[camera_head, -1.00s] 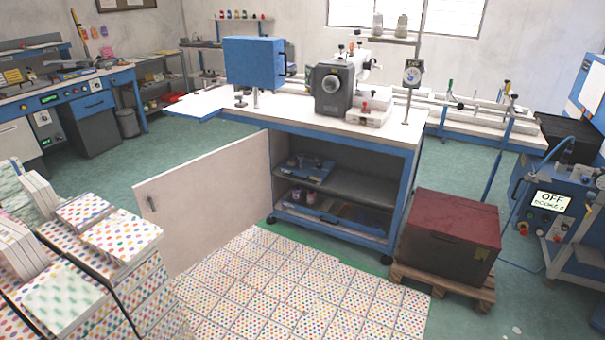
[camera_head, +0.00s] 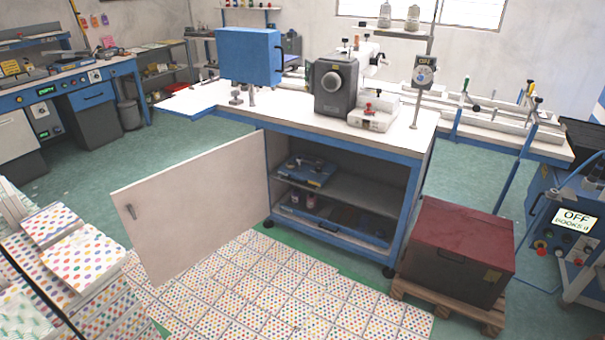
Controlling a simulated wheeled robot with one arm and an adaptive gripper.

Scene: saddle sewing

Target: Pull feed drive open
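The sewing machine stands on the white-topped blue bench (camera_head: 403,125). Its grey head with a round handwheel (camera_head: 335,85) is at the middle of the bench. A blue box-shaped housing (camera_head: 248,56) stands on a post left of the head, with a dark part at its right edge. Which part is the feed drive is not clear from this view. The white cabinet door (camera_head: 195,205) below the bench is swung wide open, with a dark handle (camera_head: 131,211) near its free edge. My gripper is not in view.
The open cabinet holds a shelf with a blue tray (camera_head: 308,172) and a lower blue tray (camera_head: 330,222). Dotted stacks (camera_head: 75,265) stand at the lower left. Dotted tiles (camera_head: 270,290) cover the floor in front. A red-topped box (camera_head: 462,240) sits on a pallet at the right.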

